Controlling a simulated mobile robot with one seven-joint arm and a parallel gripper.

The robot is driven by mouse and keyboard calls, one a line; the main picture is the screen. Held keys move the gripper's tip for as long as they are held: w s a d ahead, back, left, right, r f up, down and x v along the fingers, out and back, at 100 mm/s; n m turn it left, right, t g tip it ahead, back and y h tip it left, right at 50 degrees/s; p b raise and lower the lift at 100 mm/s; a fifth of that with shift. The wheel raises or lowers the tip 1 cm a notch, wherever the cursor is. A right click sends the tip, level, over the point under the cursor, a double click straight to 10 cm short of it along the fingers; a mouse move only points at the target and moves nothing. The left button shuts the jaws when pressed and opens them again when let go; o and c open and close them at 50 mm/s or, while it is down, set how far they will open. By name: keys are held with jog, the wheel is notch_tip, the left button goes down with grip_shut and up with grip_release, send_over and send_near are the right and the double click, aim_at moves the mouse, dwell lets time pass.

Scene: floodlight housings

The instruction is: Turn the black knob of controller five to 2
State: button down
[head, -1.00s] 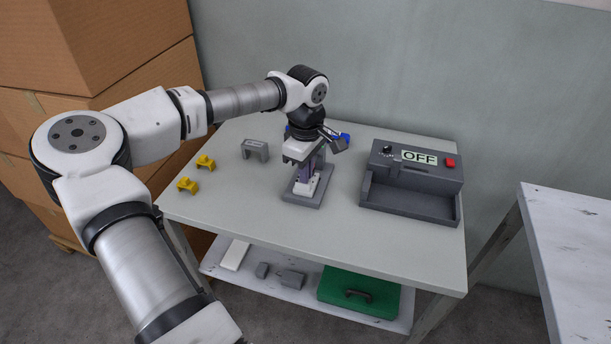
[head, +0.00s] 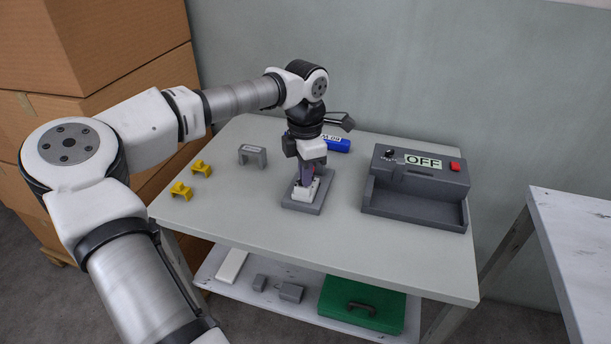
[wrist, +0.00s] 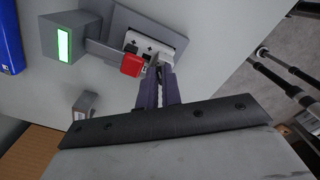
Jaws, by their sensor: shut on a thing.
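My gripper (head: 306,182) reaches down to a white unit (head: 301,193) on a grey plate (head: 318,208) in the middle of the table. In the wrist view its purple fingers (wrist: 158,68) are shut at the edge of the white unit (wrist: 141,45), beside a red block (wrist: 131,65). The fingers hide what they hold. A grey box (head: 448,184) at the right has a small black knob (head: 389,155), a display (head: 423,162) reading OFF and a red button (head: 455,167). My gripper is apart from this knob. I cannot read a controller number.
Two yellow brackets (head: 181,191) and a grey bracket (head: 252,155) stand left. A blue cylinder (head: 336,144) lies behind my gripper. A grey block with a lit green face (wrist: 66,42) is close to the fingers. The table's front is clear.

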jog(key=shift+n, duration=0.6)
jog(key=c, duration=1.6)
grip_release()
jog(key=shift+o, duration=0.2)
jog(key=shift+r, duration=0.1)
